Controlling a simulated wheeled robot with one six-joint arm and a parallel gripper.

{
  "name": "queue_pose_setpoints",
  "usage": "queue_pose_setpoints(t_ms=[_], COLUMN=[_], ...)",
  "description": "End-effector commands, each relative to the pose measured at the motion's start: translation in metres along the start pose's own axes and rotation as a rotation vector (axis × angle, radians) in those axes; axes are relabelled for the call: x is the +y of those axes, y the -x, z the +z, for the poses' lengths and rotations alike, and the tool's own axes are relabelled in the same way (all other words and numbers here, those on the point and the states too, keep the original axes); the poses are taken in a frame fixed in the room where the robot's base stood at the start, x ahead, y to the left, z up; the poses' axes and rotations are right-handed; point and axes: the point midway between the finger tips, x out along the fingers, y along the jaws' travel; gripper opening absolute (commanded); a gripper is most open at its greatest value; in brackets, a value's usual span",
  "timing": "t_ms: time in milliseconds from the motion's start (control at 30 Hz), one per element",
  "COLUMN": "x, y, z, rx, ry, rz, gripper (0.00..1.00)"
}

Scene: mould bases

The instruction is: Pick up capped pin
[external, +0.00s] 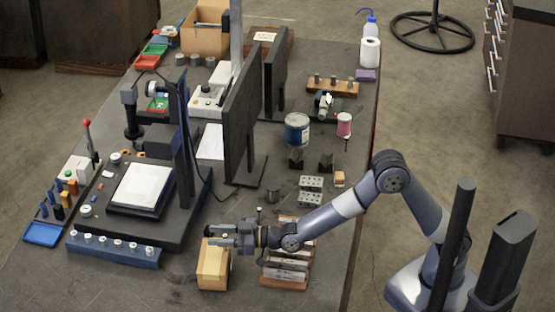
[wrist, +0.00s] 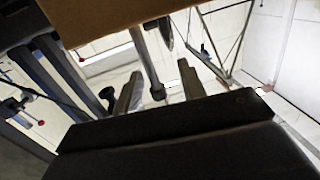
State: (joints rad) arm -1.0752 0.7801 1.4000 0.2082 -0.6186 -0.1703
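A slim grey metal pin with a dark cap at one end (wrist: 148,65) shows in the wrist view, between my two fingers, with a gap on each side. I take it for the capped pin; I cannot tell whether a finger touches it. My gripper (external: 220,236) reaches left, level, just above a tan block (external: 213,268) in the external view. The fingers are apart there and in the wrist view (wrist: 160,88). The tan block also fills the top of the wrist view (wrist: 95,20). The pin is too small to make out clearly in the external view.
A black mould base with a white plate (external: 142,186) stands left of my gripper, with a blue rail (external: 115,250) along its front. A wooden rack of metal bars (external: 284,276) lies under my forearm. Dark upright plates (external: 243,115) stand behind.

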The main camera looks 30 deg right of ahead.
Motion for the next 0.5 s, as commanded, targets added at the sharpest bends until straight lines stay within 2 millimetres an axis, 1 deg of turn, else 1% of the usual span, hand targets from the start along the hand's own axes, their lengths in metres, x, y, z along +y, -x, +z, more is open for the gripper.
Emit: queue_pose_setpoints(t_ms=[133,500], x=[0.0001,0.0], y=[0.0002,0.0004], z=[0.0,-0.0002], rx=[0.0,0.001], ry=[0.0,0.0], rz=[0.0,0.0], gripper=[0.38,0.08])
